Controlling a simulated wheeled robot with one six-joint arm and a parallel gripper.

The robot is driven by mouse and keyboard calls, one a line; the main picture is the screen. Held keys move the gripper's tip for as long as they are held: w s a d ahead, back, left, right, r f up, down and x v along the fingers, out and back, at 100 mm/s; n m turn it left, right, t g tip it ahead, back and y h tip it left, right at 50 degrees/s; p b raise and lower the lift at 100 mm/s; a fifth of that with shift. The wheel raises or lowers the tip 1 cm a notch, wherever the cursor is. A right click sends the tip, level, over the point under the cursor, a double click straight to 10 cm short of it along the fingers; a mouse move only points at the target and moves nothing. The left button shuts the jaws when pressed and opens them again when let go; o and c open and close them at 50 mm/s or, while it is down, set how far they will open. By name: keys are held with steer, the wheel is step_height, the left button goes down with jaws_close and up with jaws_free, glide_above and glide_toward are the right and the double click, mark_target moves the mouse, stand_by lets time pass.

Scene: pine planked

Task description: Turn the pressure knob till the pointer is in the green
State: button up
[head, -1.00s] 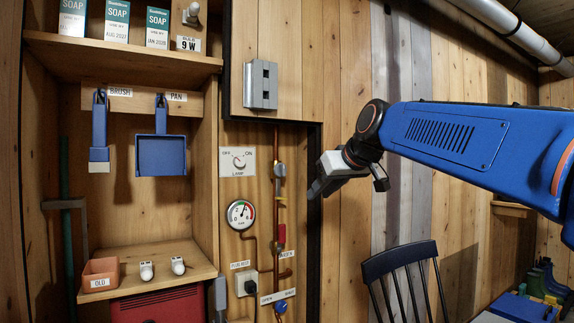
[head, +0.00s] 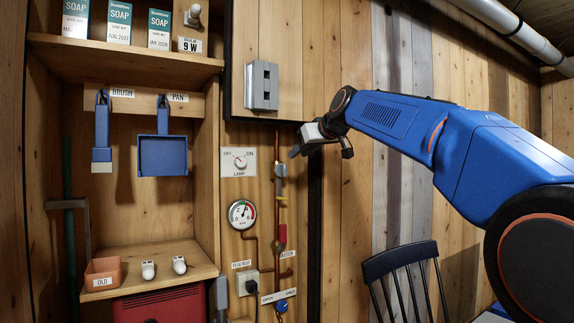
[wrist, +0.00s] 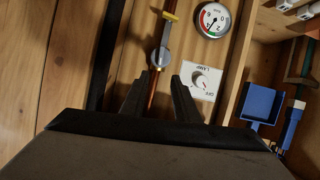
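The pressure gauge (head: 241,214) is a round white dial on the left of the copper pipe, with green and red arcs. It also shows at the top of the wrist view (wrist: 213,20); its pointer is too small to read surely. A grey round knob with blue (wrist: 160,57) sits on the pipe in the wrist view; in the head view it is the grey fitting (head: 280,170) beside the lamp switch. I cannot read a label on it. My gripper (wrist: 163,80) is open and empty, its fingertips just short of this knob, one to either side in the picture.
The lamp switch (head: 239,162) is close by the right finger in the wrist view. Below on the pipe are a red lever (head: 282,235) and a blue knob (head: 281,306). A grey block (head: 261,86) juts out above. A dark chair (head: 400,265) stands at lower right.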

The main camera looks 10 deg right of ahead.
mark_target(284, 165)
steer(key=x, duration=1)
jaws_close()
